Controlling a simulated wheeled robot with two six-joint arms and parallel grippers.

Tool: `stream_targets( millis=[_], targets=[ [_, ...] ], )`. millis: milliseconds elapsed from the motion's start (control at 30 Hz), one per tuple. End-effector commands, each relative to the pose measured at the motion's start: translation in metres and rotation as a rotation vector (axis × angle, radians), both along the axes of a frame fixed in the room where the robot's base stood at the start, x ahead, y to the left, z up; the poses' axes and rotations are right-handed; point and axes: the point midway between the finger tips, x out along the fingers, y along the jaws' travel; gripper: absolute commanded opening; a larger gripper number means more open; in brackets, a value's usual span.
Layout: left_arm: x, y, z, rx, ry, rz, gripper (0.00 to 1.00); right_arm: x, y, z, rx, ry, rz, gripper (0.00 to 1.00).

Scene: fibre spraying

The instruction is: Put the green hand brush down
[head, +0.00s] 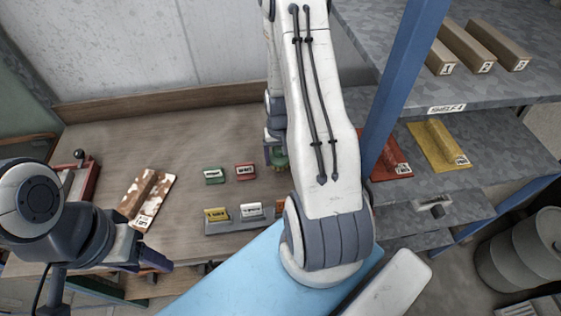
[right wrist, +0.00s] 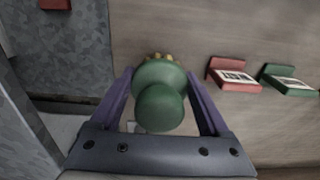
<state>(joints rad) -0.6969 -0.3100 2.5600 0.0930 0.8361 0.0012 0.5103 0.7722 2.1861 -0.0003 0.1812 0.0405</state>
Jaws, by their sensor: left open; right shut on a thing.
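The green hand brush (right wrist: 160,104) is between the fingers of my right gripper (right wrist: 160,95) in the right wrist view. Its rounded green handle faces the camera, and a little of its yellowish bristles shows beyond. In the head view a small part of the green brush (head: 279,159) shows at the end of my right arm, over the wooden bench (head: 120,140); the arm hides most of that gripper. I cannot tell whether the bristles touch the bench. My left gripper (head: 158,262) is open and empty at the bench's front left.
Green (head: 214,175) and red (head: 245,172) labelled blocks lie left of the brush. A grey rack (head: 236,226) with labelled blocks stands in front. A brown-and-white patterned piece (head: 147,195) lies left. A blue post (head: 405,80) and shelves (head: 480,180) stand right. The bench's back left is clear.

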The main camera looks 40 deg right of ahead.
Motion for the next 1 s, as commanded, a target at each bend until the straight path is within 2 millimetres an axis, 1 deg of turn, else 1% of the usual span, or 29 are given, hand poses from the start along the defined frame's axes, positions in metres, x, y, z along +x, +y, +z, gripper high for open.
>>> stream_targets(
  millis=[33, 200, 300, 567, 700, 733, 767, 800, 1000],
  targets=[
    [0.000, 0.000, 0.004, 0.000, 0.000, -0.001, 0.57, -0.001, 0.001, -0.005, 0.003, 0.005, 0.000, 0.19],
    [0.000, 0.000, 0.012, 0.000, 0.000, -0.002, 0.57, -0.002, 0.001, -0.027, 0.003, 0.005, 0.000, 0.19],
    [0.000, 0.000, 0.014, 0.000, 0.000, -0.002, 0.57, -0.001, 0.000, -0.034, 0.001, 0.002, 0.000, 0.19],
    [0.000, 0.000, 0.013, 0.000, 0.000, -0.002, 0.57, -0.001, 0.000, -0.035, 0.000, 0.000, 0.000, 0.19],
    [0.000, 0.000, 0.009, 0.000, 0.000, -0.002, 0.57, -0.001, 0.000, -0.040, 0.001, 0.001, 0.000, 0.19],
    [0.000, 0.000, 0.009, 0.000, 0.000, -0.002, 0.57, -0.001, 0.000, -0.040, 0.001, 0.001, 0.000, 0.83],
    [0.000, 0.000, 0.010, 0.000, 0.000, -0.002, 0.57, -0.001, 0.000, -0.039, 0.001, 0.001, 0.000, 0.95],
    [0.000, 0.000, 0.010, 0.000, 0.000, -0.002, 0.57, -0.001, 0.000, -0.038, 0.001, 0.001, 0.001, 1.00],
    [0.000, 0.000, 0.010, 0.000, 0.000, -0.002, 0.57, -0.001, 0.000, -0.038, 0.001, 0.001, 0.001, 1.00]
  ],
)
